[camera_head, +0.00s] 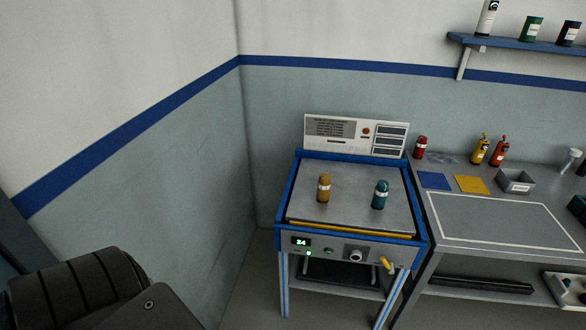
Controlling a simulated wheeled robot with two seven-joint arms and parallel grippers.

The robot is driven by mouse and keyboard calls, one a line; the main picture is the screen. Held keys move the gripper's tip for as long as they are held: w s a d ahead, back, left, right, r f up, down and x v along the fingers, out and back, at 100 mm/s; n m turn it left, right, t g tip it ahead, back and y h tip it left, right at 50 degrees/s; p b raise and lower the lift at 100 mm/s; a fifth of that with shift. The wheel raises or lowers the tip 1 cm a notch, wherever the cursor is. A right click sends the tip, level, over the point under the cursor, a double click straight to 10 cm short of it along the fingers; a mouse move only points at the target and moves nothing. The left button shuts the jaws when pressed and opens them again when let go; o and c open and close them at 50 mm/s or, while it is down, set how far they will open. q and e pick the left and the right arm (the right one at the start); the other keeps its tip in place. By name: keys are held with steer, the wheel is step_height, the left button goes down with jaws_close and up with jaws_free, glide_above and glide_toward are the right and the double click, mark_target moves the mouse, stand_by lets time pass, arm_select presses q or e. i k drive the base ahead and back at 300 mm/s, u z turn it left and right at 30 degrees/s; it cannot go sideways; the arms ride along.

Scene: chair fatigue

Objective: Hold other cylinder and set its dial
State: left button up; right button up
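An amber cylinder (324,188) with a pale band stands upright on the metal plate of the blue-framed machine (352,172). A teal cylinder (380,195) with a pale band stands upright to its right, apart from it. The front panel has a green-lit display (301,242) that seems to read 24, a round knob (356,256) and a yellow lever (386,265). I cannot tell which of these is the dial. A black part of my own body shows at the lower left. Neither gripper is in view, and nothing touches the cylinders.
A sign panel (356,135) stands behind the plate. The workbench (490,233) at right holds a red bottle (420,147), yellow and orange bottles, a blue mat (434,181), a yellow mat (471,185) and a grey bin (516,181). A wall shelf (515,46) hangs above. Floor shows left of the machine.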

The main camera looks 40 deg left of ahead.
mark_target(324, 178)
steer(key=k, duration=0.1)
steer(key=u, duration=0.8)
